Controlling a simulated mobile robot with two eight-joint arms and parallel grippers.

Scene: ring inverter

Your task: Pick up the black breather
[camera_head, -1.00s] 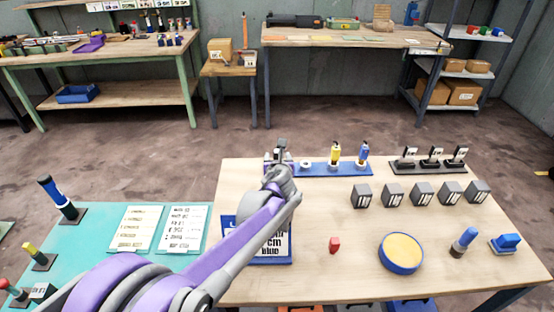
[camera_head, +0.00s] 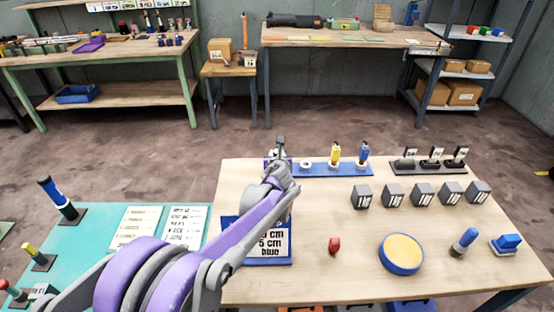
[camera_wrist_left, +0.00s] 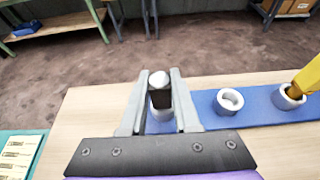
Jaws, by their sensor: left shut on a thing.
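The black breather (camera_wrist_left: 159,98), a dark piece with a pale rounded top, is between the fingers of my left gripper (camera_wrist_left: 158,88) in the left wrist view. The gripper is shut on it. Its lower end is at a white ring of the blue rack (camera_wrist_left: 205,124); I cannot tell whether it is still inside the ring. In the head view my left gripper (camera_head: 280,150) is at the left end of the rack (camera_head: 318,170) and mostly hides the breather. My right gripper is not in view.
An empty white ring (camera_wrist_left: 230,100) and a yellow piece (camera_head: 335,154) and blue piece (camera_head: 363,153) stand to the right on the rack. Several grey labelled blocks (camera_head: 421,195), a round yellow-topped blue button (camera_head: 401,254) and a sign (camera_head: 270,243) are on the table.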

